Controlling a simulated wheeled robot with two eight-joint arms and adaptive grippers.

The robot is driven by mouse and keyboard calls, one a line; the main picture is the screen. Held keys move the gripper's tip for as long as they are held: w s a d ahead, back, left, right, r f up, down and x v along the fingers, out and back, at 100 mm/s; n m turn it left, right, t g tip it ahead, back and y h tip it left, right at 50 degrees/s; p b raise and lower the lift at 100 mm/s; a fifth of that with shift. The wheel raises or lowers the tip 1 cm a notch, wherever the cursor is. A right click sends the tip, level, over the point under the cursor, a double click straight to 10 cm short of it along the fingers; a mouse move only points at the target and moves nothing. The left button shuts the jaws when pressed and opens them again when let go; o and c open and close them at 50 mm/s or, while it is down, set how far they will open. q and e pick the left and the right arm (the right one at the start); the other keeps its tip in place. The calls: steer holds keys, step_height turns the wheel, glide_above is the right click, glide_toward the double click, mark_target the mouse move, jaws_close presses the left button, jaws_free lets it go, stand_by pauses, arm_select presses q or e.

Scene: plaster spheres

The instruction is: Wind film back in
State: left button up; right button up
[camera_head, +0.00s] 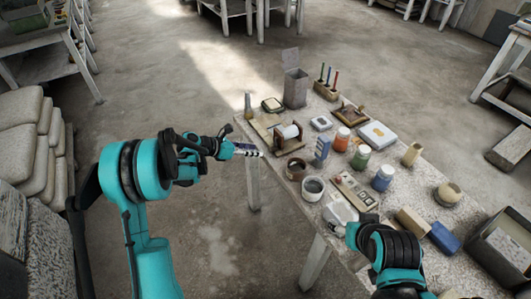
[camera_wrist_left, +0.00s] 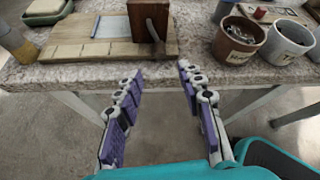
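A white roll (camera_head: 289,132), which looks like the film, sits in a dark brown wooden holder (camera_wrist_left: 150,14) on a wooden board (camera_wrist_left: 70,52) at the table's left end. A pale grey-blue sheet (camera_wrist_left: 110,26) lies flat on the board; I cannot tell whether it joins the roll. The roll itself is outside the left wrist view. My left gripper (camera_head: 256,151) is just off the table edge, in front of the board. In the left wrist view its purple-padded fingers (camera_wrist_left: 158,70) are apart with nothing between them. My right gripper (camera_head: 350,232) is near a white object; its fingers are unclear.
The speckled table (camera_head: 275,160) is crowded. A brown labelled pot (camera_wrist_left: 238,40) and a white pot (camera_wrist_left: 285,45) with small metal pieces stand right of the board.

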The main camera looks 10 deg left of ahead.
mark_target(266, 155)
arm_select(q)
steer(key=shift+n+t+h, duration=0.4)
steer(key=shift+t+h, duration=0.1)
steer(key=shift+t, duration=0.1)
steer(key=b+x, duration=0.1)
steer(key=x, duration=0.1)
steer(key=b+x, duration=0.1)
steer(key=x, duration=0.2)
steer(key=shift+s+f+b, duration=0.15)
steer(key=shift+f+b, duration=0.15)
steer(key=shift+f, duration=0.1)
steer(key=shift+w+d+f, duration=0.15)
steer(key=shift+w+d, duration=0.25)
steer(key=shift+d, duration=0.15)
jaws_close()
